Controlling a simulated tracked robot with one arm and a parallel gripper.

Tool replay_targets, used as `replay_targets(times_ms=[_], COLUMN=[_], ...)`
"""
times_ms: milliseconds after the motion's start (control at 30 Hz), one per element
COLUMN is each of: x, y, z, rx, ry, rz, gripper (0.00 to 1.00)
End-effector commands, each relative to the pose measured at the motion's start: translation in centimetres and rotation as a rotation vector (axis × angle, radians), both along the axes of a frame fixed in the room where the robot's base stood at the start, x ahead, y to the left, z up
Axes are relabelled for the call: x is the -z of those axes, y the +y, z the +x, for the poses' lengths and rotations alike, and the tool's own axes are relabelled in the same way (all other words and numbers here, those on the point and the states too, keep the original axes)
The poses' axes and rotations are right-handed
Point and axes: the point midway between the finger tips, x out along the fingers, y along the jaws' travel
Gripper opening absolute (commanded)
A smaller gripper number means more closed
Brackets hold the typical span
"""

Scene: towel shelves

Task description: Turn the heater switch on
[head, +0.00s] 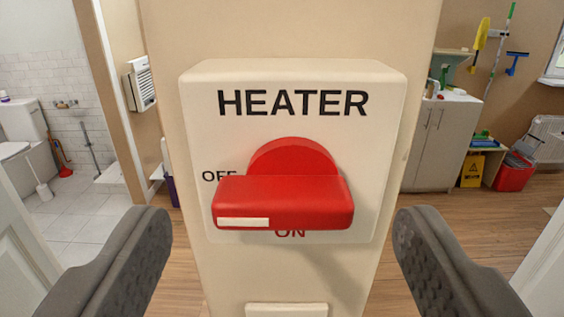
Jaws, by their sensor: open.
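The heater switch (283,203) is a red lever handle on a round red base, set on a cream box (393,120) marked HEATER. The lever lies roughly level, its end with a white stripe pointing left and slightly down. OFF shows at the left above the lever's end. ON shows below the lever, partly covered by it. My gripper (282,232) is open, with one dark grey finger at the lower left and one at the lower right. The lever stands between the fingers and a little above them in the picture, with neither finger touching it.
The box is mounted on a cream post (290,30). A smaller cream plate (287,310) sits below it. A white door edge (20,245) is at the left and another pale panel (545,265) at the right. A bathroom and a cabinet (440,140) stand farther back.

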Motion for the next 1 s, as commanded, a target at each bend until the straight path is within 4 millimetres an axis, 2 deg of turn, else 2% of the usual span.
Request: replay_targets(times_ms=[100,300,633,667,800,1000], x=[0.1,0.0,0.0,0.0,0.0,0.0], y=[-0.1,0.0,-0.1,-0.1,-0.1,0.1], z=[1.2,2.2,2.4,2.4,2.4,2.4], rx=[0.002,0.001,0.001,0.001,0.002,0.001], ry=[0.001,-0.001,-0.001,-0.001,0.0,0.0], rz=[-0.001,0.0,0.0,0.0,0.0,-0.005], gripper=[0.69,0.69,0.69,0.64,0.25,0.24])
